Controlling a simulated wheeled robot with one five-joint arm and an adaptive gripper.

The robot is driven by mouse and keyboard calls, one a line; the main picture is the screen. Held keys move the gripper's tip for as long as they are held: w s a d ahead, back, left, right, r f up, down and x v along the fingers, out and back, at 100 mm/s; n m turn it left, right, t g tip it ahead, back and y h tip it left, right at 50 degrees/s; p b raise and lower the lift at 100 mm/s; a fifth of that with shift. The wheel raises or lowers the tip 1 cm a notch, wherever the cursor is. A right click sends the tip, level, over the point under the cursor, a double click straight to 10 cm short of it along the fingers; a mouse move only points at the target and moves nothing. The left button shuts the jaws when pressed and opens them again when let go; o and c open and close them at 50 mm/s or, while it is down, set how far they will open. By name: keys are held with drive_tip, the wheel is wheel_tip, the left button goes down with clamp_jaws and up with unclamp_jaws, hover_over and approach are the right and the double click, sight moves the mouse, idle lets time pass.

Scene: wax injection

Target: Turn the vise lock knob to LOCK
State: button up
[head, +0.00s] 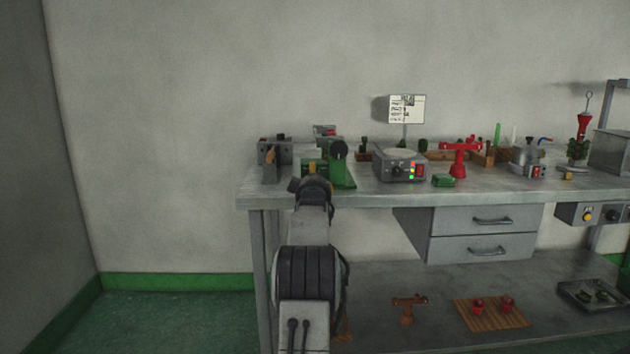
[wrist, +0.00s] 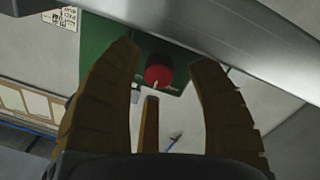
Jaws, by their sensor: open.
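A round red knob (wrist: 158,76) with a white mark sits on a green plate (wrist: 98,50) in the wrist view. The mark points toward the bottom of that picture. My gripper (wrist: 166,56) is open, its two brown fingers spread on either side of the knob. I cannot tell whether they touch it. A thin brown bar (wrist: 150,122) stands below the knob between the fingers. In the head view my arm reaches to the green device (head: 341,176) at the bench's left end; the knob and fingertips cannot be made out there.
A silver bar (wrist: 235,45) crosses close above the fingers in the wrist view. On the bench (head: 390,196), a grey block device (head: 270,158) stands left of my arm. A grey control box (head: 401,166) and a red stand (head: 459,160) stand to the right.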

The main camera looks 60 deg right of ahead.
drive_tip(key=shift+r, duration=0.1)
clamp_jaws()
idle(0.5)
